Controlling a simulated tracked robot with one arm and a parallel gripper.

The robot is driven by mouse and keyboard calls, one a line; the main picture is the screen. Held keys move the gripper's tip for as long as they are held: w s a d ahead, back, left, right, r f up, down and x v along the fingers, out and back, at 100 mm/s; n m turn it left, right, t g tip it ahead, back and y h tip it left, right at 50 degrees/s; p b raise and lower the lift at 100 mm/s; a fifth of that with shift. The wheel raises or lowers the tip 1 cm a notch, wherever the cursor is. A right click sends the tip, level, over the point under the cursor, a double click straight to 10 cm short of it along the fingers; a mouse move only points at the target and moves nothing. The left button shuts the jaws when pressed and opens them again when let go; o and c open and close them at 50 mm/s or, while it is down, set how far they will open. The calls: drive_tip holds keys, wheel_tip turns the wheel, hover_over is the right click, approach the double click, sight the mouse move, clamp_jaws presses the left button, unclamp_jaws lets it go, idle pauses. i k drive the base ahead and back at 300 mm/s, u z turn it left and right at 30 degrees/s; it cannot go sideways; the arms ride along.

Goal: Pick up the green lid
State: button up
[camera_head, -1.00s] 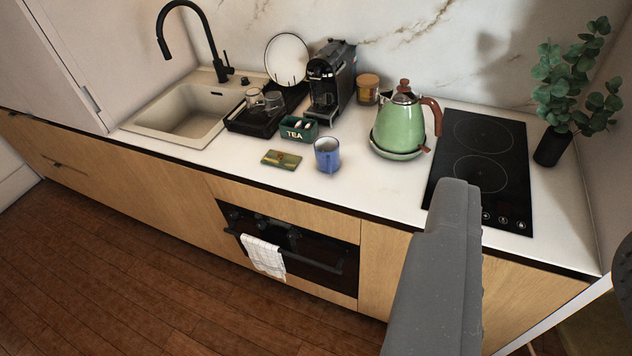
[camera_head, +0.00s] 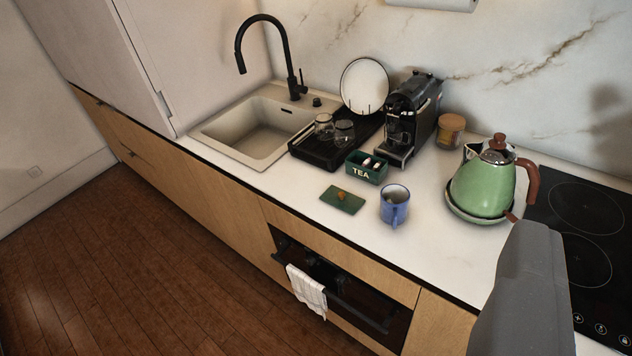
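The green lid (camera_head: 334,202) is a flat rectangle with a small brownish knob in its middle. It lies on the white counter near the front edge, in front of the open green TEA box (camera_head: 367,167) and left of a blue mug (camera_head: 394,204). My gripper (camera_head: 522,290) shows as a grey shape at the lower right. It is well to the right of the lid and does not touch it. Its fingertips cannot be made out, and I see nothing held.
A green kettle (camera_head: 482,183) stands right of the mug, near the black hob (camera_head: 585,255). A coffee machine (camera_head: 409,118), a black drying tray (camera_head: 318,149) with glasses and a sink (camera_head: 252,128) with black tap stand behind. The counter around the lid's front is clear.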

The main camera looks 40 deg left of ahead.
sight(350, 203)
drive_tip(key=u, duration=0.35)
drive_tip(key=i, duration=1.45)
drive_tip(key=u, duration=0.05)
